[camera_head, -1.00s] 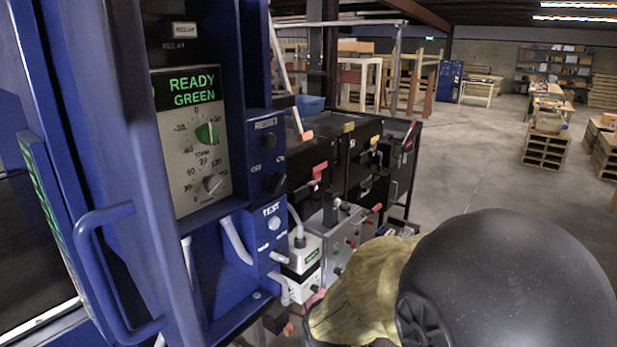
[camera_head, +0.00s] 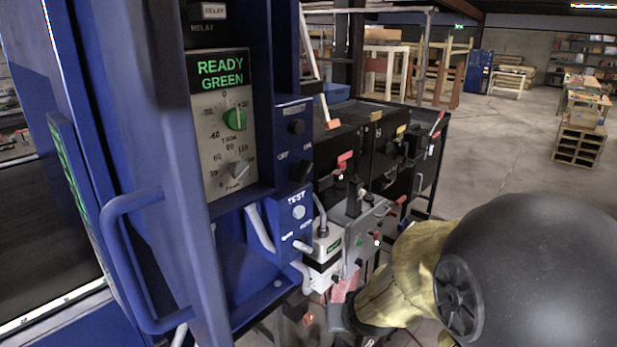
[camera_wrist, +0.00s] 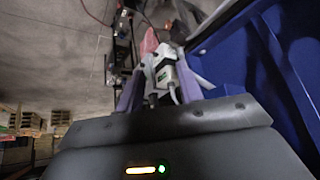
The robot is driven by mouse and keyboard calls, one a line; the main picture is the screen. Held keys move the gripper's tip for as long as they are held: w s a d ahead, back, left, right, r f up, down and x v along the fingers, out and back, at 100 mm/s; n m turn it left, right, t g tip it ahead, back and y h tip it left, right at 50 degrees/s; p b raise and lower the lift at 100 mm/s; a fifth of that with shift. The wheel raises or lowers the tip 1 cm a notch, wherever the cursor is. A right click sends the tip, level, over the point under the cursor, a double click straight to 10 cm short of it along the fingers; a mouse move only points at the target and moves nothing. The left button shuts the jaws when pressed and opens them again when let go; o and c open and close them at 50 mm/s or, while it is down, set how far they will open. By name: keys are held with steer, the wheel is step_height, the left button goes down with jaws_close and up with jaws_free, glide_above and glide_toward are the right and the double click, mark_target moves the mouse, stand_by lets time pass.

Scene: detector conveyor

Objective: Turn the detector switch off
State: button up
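The detector's blue cabinet (camera_head: 263,225) stands at left-centre in the head view, with its blue door and handle open toward me. Its lit display (camera_head: 220,74) reads READY GREEN. A black rotary switch (camera_head: 301,172) marked OFF and ON is on the cabinet's narrow side panel; which mark it points to is too small to tell. My gripper (camera_wrist: 160,70) shows two grey-purple fingers spread apart in the wrist view, with nothing clearly held between them. A white box lies beyond them. In the head view my arm is low at right, below and apart from the switch; the fingertips are not clear there.
A white boxed unit (camera_head: 326,243) and a grey control box (camera_head: 362,232) with levers stand close on the right. Open floor (camera_head: 500,150) lies farther right.

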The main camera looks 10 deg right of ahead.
mark_target(307, 174)
steer(key=w+d+r+m+t, duration=0.2)
steer(key=w+r+t, duration=0.3)
steer(key=w, duration=0.1)
step_height(307, 174, up, 13)
steer(key=m+t+y+b, duration=0.1)
steer(key=t+y, duration=0.6)
steer(key=t, duration=0.1)
steer(key=shift+w+y, duration=0.4)
steer(key=shift+w, duration=0.05)
steer(key=shift+s+r, duration=0.15)
steer(key=p+x, duration=0.8)
steer(key=x, duration=0.8)
steer(key=shift+a+r, duration=0.15)
steer(key=shift+r, duration=0.05)
steer(key=shift+w+a, duration=0.15)
steer(key=shift+w, duration=0.55)
